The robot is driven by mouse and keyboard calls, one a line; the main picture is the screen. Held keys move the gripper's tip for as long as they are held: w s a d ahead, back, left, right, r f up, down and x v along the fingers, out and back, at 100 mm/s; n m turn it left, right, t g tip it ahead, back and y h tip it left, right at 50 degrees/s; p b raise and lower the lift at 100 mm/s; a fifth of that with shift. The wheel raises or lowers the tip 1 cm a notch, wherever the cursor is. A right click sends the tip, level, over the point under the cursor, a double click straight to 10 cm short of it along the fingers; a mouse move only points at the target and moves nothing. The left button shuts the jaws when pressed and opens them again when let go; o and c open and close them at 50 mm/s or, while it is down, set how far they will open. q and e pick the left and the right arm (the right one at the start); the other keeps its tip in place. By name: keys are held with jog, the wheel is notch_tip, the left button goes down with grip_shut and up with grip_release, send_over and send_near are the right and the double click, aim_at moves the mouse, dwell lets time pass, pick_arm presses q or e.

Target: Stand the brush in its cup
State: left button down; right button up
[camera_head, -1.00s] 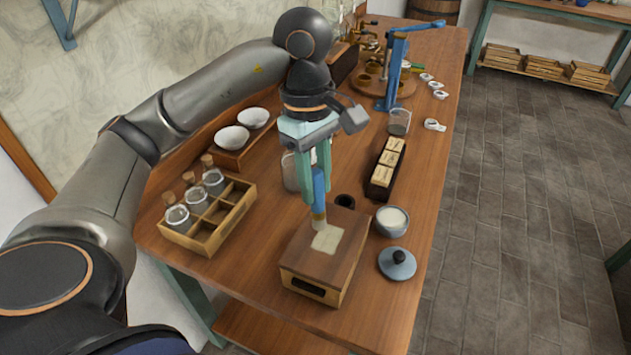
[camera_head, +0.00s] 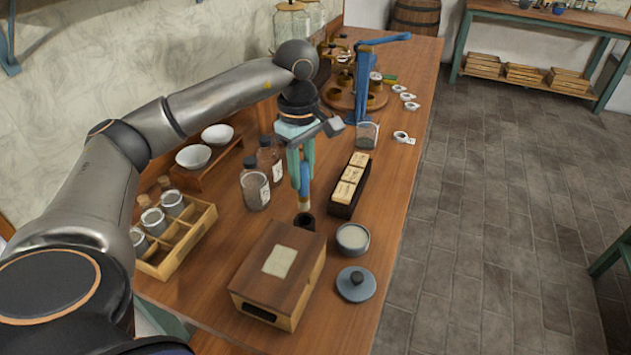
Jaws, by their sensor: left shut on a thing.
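My left gripper (camera_head: 301,165) points down over the workbench and is shut on the brush (camera_head: 305,182). The brush has a blue handle and a pale lower end, and it hangs upright with that end down. The small dark cup (camera_head: 305,222) stands on the bench directly below, behind the wooden box. The brush's lower end overlaps the cup's mouth in the picture; I cannot tell whether it is just above the rim or slightly inside. My right gripper is not in view.
The wooden box (camera_head: 257,296) with a pale square (camera_head: 280,261) on top stands in front of the cup. A bowl (camera_head: 353,239), a grey-blue lid (camera_head: 356,285) and a label tray (camera_head: 341,211) are to the right. Jars (camera_head: 255,190) and a compartment crate (camera_head: 206,222) are left.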

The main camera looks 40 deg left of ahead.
aim_at(303, 197)
pick_arm(q)
jog(key=shift+w+a+f, duration=0.4)
jog(key=shift+w+a, duration=0.1)
jog(key=shift+w, duration=0.25)
jog(key=shift+s+f+b, duration=0.15)
jog(key=shift+f+b, duration=0.25)
jog(key=shift+b, duration=0.05)
jog(key=shift+f+b, duration=1.4)
jog(key=shift+f, duration=0.25)
jog(key=shift+f+b, duration=0.8)
jog(key=shift+f, duration=0.8)
jog(key=shift+f+b, duration=0.1)
jog(key=shift+b, duration=0.2)
